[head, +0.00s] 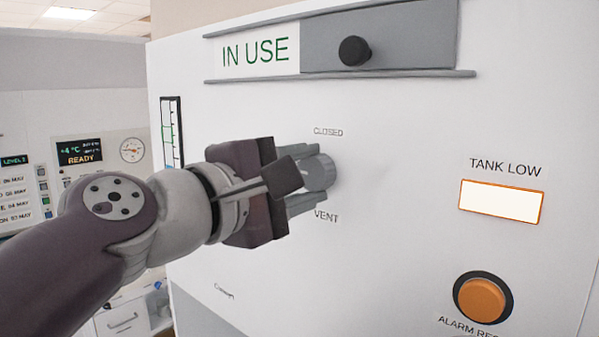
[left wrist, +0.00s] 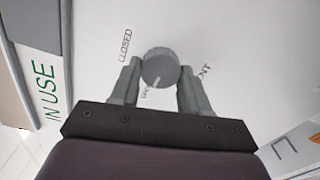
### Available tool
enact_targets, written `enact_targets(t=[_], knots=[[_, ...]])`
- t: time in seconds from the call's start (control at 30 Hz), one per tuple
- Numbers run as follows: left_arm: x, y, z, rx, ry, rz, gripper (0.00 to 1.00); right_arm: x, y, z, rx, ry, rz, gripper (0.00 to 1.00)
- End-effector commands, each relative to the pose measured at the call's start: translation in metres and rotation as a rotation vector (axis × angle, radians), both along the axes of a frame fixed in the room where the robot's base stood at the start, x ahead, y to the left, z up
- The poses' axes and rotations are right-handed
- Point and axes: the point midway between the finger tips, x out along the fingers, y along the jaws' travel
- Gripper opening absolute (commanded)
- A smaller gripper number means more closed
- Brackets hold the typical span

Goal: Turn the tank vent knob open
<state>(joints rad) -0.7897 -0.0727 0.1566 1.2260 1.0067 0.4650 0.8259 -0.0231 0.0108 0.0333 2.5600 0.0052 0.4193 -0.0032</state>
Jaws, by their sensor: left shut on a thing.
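The grey round vent knob (head: 321,172) is on the white tank panel, between the printed words CLOSED above and VENT below. My left gripper (head: 308,178) is shut on the knob, with one finger above it and one below. In the left wrist view the knob (left wrist: 160,68) sits between the two fingers of the gripper (left wrist: 160,80). A pale mark on the knob's face points toward the gripper body, near a small label that is partly hidden. The word VENT is partly covered by a finger there. My right gripper is not in view.
Above is a sliding IN USE sign (head: 260,52) with a black knob (head: 354,51). To the right are a lit TANK LOW lamp (head: 501,201) and an orange alarm button (head: 482,299). A level gauge (head: 171,135) is at the left. The panel around the knob is flat and clear.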

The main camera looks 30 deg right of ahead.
Motion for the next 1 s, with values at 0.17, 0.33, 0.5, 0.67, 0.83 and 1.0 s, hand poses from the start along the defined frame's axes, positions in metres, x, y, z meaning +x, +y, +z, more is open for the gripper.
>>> enact_targets(t=[0.17,0.33,0.5,0.67,0.83,1.0], knots=[[-0.0005,0.0009,0.0031,-0.016,0.02,0.001,0.15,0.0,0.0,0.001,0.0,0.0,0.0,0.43],[-0.0006,0.0008,0.0032,-0.018,0.026,0.001,0.15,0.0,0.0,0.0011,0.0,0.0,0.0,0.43],[-0.0006,0.0008,0.0033,-0.019,0.026,0.002,0.15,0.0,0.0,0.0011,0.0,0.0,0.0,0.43],[-0.0006,0.0008,0.0031,-0.018,0.026,0.0,0.71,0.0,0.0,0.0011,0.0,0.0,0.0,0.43],[-0.0003,0.0004,0.0018,-0.015,0.026,0.001,0.71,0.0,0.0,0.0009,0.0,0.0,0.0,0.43],[-0.0018,0.0049,-0.0003,-0.015,0.025,0.002,0.71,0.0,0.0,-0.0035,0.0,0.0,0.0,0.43]])
